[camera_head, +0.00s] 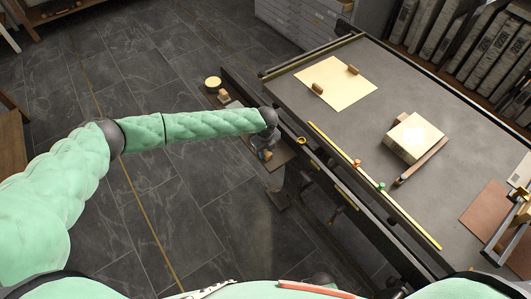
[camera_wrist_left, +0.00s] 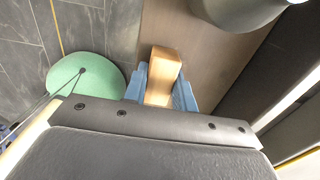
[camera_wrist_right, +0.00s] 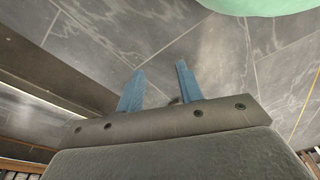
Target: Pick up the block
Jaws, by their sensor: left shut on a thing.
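A light wooden block (camera_wrist_left: 163,66) sits between the blue fingers of my left gripper (camera_wrist_left: 160,90) in the left wrist view, and they are shut on it. A wooden surface lies just beyond the block; I cannot tell whether the block touches it. In the head view my left gripper (camera_head: 264,154) is low beside the long side of the table, over a brown wooden shelf or board (camera_head: 280,156); the block is barely visible there. In the right wrist view my right gripper (camera_wrist_right: 160,72) is open and empty, with the grey floor beyond its fingers.
The grey-topped table (camera_head: 365,125) holds a cream sheet (camera_head: 340,92) with two small brown blocks, a thick pale stack (camera_head: 412,138) and a yellow rule (camera_head: 405,217). A round yellow-topped item (camera_head: 212,83) and a small block (camera_head: 223,95) stand left of the table.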

